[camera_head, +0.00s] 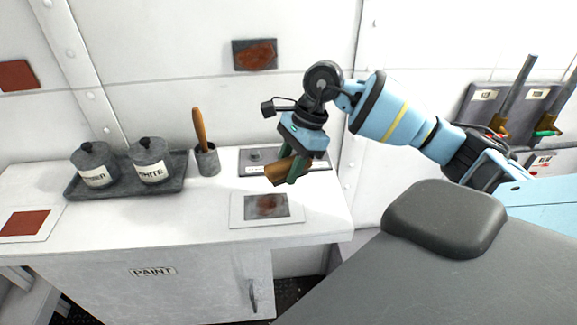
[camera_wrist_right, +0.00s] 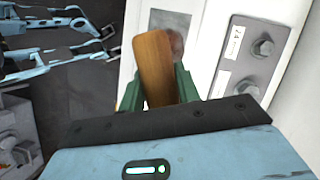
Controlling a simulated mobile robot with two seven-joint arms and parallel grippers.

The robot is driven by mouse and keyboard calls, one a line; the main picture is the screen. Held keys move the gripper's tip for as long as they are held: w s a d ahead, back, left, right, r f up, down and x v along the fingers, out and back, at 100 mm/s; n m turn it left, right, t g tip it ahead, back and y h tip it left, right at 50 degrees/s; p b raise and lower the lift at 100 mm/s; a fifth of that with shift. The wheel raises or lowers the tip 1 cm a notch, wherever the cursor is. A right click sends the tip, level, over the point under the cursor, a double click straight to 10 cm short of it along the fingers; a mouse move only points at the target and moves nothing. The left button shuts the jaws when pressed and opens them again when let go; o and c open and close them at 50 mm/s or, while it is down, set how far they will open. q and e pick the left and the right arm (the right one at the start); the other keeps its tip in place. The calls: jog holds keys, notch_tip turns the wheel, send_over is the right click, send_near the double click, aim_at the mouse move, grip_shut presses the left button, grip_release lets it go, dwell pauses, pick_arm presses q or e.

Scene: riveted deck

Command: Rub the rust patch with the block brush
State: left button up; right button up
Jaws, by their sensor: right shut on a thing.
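My right gripper (camera_head: 290,170) is shut on the block brush (camera_head: 276,175), a brown wooden block. It holds the brush tilted, just above and behind a plate on the white counter. The brush also shows between the green fingers in the right wrist view (camera_wrist_right: 154,65). Its bristles are hidden. The brush looks apart from the patch, but I cannot tell the gap. My left gripper is not in the head view; light blue linkage parts (camera_wrist_right: 105,40) show in the right wrist view.
A bolted panel (camera_head: 258,157) lies on the counter behind the brush. A cup (camera_head: 207,160) with a wooden handle and a tray (camera_head: 125,188) with two labelled pots stand left. Another rusty plate (camera_head: 255,55) is on the wall. A red square (camera_head: 22,222) lies far left.

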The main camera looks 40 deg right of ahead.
jog(key=shift+a, duration=0.1)
jog(key=shift+s+a+n, duration=0.1)
jog(key=shift+a+n, duration=0.2)
jog(key=shift+n, duration=0.1)
jog(key=s+a+n+g, duration=0.1)
jog(key=a+n, duration=0.1)
jog(key=n, duration=0.1)
jog(key=s+a+f+n+g, duration=0.1)
jog(key=a+n, duration=0.1)
jog(key=n, duration=0.1)
jog(key=s+a+f+n+g+h, duration=0.1)
jog(key=a+n, duration=0.1)
jog(key=a, duration=0.1)
jog(key=shift+f+n, duration=0.15)
jog(key=shift+n, duration=0.25)
jog(key=s+a+f+n+g+h, duration=0.2)
jog(key=s+a+n+h, duration=0.1)
jog(key=n, duration=0.7)
jog(key=shift+s+a+n+h, duration=0.25)
jog(key=shift+s+n+h, duration=0.05)
jog(key=shift+s, duration=0.6)
jog(key=shift+d+f, duration=0.1)
